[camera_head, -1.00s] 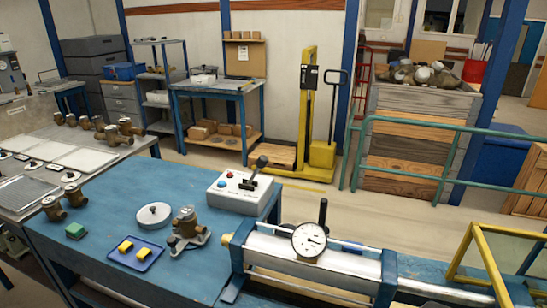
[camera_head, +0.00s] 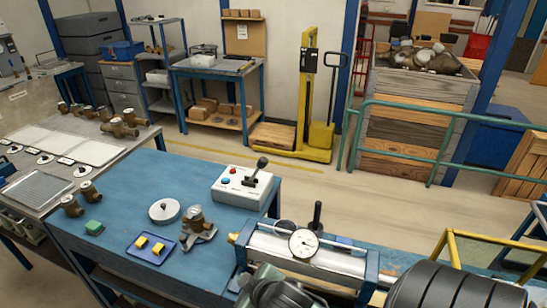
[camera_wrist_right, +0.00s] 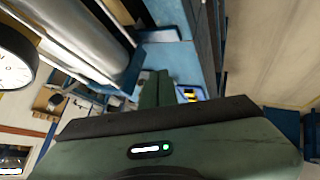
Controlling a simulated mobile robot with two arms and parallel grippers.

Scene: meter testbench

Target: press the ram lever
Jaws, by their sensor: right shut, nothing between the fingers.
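A grey control box (camera_head: 242,188) with a red and a blue button stands on the blue bench. A lever with a black knob (camera_head: 262,162) rises from it, tilted. A second black upright handle (camera_head: 317,214) stands behind the dial gauge (camera_head: 303,242) on the white cylinder rig (camera_head: 330,261). I cannot tell from labels which is the ram lever. My right gripper (camera_wrist_right: 155,77) is shut and empty; its arm enters at the bottom of the head view, in front of the rig and apart from the control box. My left gripper is out of view.
A yellow frame (camera_head: 500,241) stands at right.

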